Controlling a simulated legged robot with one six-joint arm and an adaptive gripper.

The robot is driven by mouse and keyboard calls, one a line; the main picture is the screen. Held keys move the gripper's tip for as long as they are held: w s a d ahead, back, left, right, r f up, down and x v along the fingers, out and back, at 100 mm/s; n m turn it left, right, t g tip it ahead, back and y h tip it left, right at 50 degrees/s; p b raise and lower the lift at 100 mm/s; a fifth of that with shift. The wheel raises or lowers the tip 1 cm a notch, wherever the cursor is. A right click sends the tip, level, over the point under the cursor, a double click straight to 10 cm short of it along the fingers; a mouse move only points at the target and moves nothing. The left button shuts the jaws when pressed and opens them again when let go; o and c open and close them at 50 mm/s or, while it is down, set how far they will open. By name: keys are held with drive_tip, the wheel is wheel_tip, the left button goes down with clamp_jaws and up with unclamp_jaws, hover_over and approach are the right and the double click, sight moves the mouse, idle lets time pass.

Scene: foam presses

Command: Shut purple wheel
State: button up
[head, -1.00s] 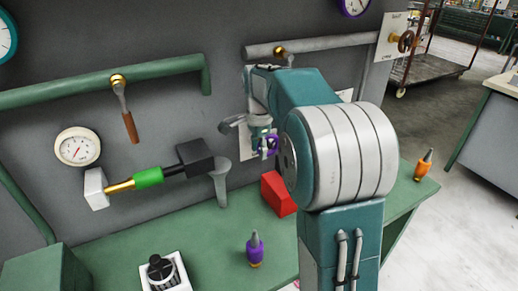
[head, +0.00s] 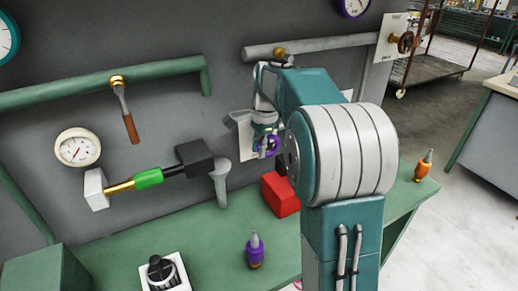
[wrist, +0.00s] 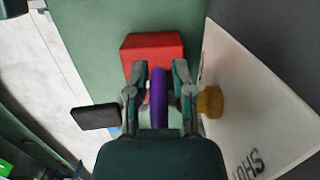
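The purple wheel (head: 273,143) is on the back wall, low behind my arm, and partly hidden by my gripper (head: 264,146) in the head view. In the wrist view the purple wheel (wrist: 158,97) is seen edge-on between the two fingers of my gripper (wrist: 160,68). The fingers stand apart, one on each side of the rim, with narrow gaps that look open. A brass fitting (wrist: 210,101) lies just right of the right finger, by a white sign (wrist: 250,100) with partly visible lettering.
A red block (head: 280,194) sits on the green bench (head: 215,240) below the wheel. A purple bottle (head: 255,250) and an orange bottle (head: 424,166) stand on the bench. A grey pipe (head: 330,43) runs above.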

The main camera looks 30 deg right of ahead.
sight(259, 142)
idle(0.3)
wheel_tip(259, 142, up, 10)
drive_tip(key=shift+f, duration=0.1)
idle(0.4)
